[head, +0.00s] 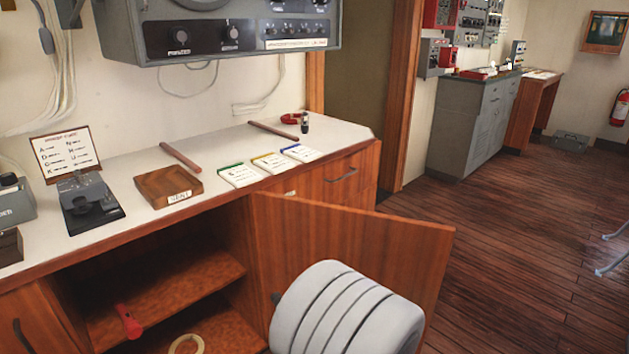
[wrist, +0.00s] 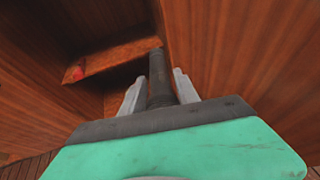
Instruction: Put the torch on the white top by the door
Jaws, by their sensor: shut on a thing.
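My gripper (wrist: 157,79) is shut on a dark cylinder, which looks like the torch (wrist: 159,90), between its two grey fingers. The torch points away from the wrist, by the wooden cupboard boards. In the head view the gripper and the torch are hidden behind my grey arm. The white top (head: 225,147) runs along the wooden cabinet, its right end beside the doorway (head: 366,90).
The cupboard door (head: 405,250) stands open beside my arm. A red object (head: 128,321) and a pale ring (head: 187,344) are inside the cupboard. Cards (head: 270,163), a wooden block (head: 168,186), rods and a small dark upright item (head: 304,123) occupy the top. Its right corner is bare.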

